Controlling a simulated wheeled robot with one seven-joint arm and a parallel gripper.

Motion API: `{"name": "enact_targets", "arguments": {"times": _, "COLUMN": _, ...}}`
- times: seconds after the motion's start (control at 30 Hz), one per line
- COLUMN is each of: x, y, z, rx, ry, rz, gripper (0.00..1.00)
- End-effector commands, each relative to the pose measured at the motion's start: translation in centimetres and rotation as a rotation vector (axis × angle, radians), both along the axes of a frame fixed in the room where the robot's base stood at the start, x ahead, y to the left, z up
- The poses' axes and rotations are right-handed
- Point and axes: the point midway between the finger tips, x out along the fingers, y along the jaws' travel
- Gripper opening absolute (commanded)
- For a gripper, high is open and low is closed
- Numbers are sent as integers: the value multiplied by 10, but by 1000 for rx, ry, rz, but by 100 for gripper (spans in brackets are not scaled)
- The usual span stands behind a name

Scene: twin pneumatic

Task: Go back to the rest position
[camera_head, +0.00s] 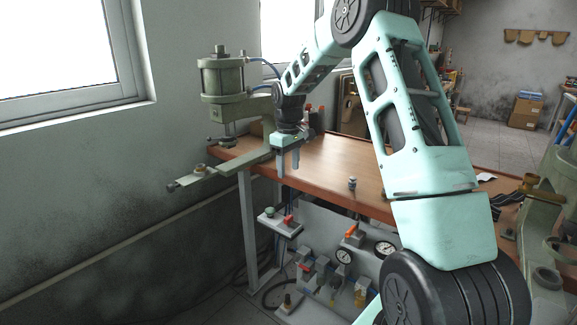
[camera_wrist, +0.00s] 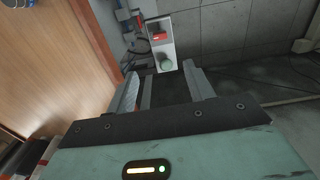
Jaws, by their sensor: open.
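My gripper (camera_head: 288,164) points down over the left end of the wooden workbench (camera_head: 340,158) in the head view. It is open, with nothing between its fingers. A small button box (camera_head: 280,222) with a green and a red button is mounted low at the front of the bench, below the fingers. The button box also shows in the wrist view (camera_wrist: 158,52), beyond the fingertips.
A green pneumatic press (camera_head: 222,82) stands at the bench's left end, close to my gripper. A panel with gauges (camera_head: 385,248) and valves hangs below the bench. A small metal part (camera_head: 352,183) stands on the bench top. Green machinery (camera_head: 548,215) is at the right edge.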

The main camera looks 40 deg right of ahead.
Motion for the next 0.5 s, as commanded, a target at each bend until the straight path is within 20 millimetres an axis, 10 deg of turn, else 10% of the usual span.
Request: {"name": "enact_targets", "arguments": {"times": 0.5, "x": 1, "y": 12, "z": 2, "rx": 2, "ry": -3, "rz": 12, "gripper": 53}}
